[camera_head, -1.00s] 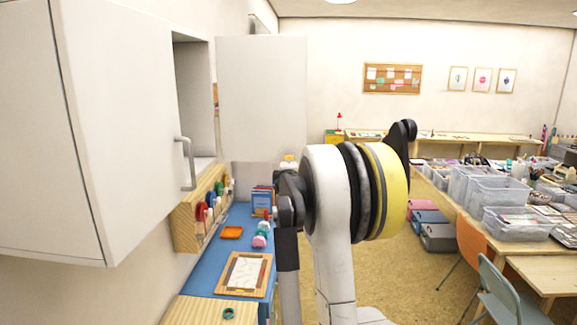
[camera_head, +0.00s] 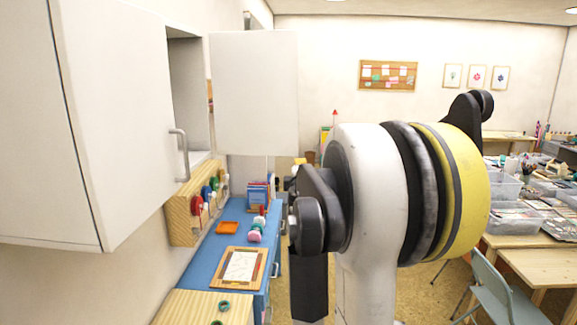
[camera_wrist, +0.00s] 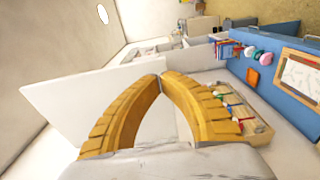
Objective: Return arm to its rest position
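My gripper shows in the wrist view (camera_wrist: 161,77). Its two yellow ribbed fingers curve in and meet at the tips, with nothing visible between them. The gripper points over an open white cabinet door, apart from the things on the blue counter (camera_wrist: 300,92). In the head view my folded arm, white and black with a yellow band, fills the centre and right, and the gripper itself is not visible there.
A white wall cabinet (camera_head: 85,140) hangs at left, its door (camera_head: 255,95) open. Below are a wooden rack (camera_head: 180,218), an orange tray (camera_head: 227,228) and a framed sheet (camera_head: 240,266). A chair (camera_head: 490,290) and tables with clear bins (camera_head: 515,220) stand at right.

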